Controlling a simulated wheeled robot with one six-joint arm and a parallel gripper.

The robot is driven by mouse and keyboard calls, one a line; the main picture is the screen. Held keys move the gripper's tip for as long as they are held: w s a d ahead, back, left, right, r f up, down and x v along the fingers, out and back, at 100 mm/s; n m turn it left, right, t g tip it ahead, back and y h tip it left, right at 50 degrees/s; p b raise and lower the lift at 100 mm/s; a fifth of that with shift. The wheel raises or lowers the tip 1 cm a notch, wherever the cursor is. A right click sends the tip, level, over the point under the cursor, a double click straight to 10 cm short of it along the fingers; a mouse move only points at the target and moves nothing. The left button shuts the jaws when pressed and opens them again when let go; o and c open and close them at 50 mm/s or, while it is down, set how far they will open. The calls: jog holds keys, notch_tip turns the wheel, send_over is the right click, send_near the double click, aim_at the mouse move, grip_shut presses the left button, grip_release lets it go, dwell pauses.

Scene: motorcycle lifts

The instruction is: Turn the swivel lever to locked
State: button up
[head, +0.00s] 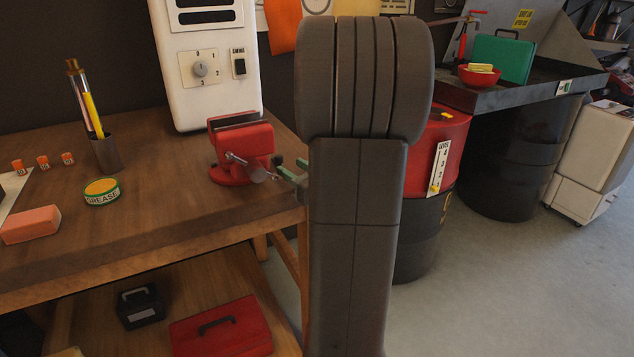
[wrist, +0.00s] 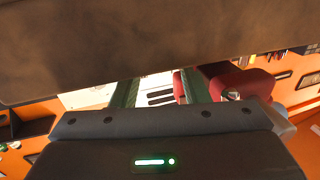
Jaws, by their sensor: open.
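The red bench vise (head: 240,150) stands on the wooden bench near its right end. A grey metal bar with a round end (head: 247,167) sticks out of its front. A small dark knob (head: 277,160) shows at its right side; I cannot tell whether it belongs to the swivel lever, and the locked marking is not readable. The green fingers of my gripper (head: 299,175) are just right of the vise, partly hidden by my arm. In the wrist view my gripper (wrist: 158,88) is open, with the red vise (wrist: 245,84) at and behind its right finger. I see nothing held between the fingers.
A white cabinet (head: 205,75) with a dial and switch stands behind the vise. A pen cup (head: 106,154), a grease tin (head: 102,192) and a pinkish block (head: 30,225) lie on the bench to the left. A red drum (head: 438,140) stands right of my arm.

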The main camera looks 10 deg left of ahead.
aim_at(281, 161)
jog(key=v, duration=0.9)
jog(key=shift+s+d, duration=0.1)
jog(key=shift+d, duration=0.05)
jog(key=x, duration=1.3)
jog(key=shift+w+a, duration=0.25)
jog(key=shift+a, duration=0.05)
jog(key=shift+s+d, duration=0.1)
jog(key=shift+d, duration=0.05)
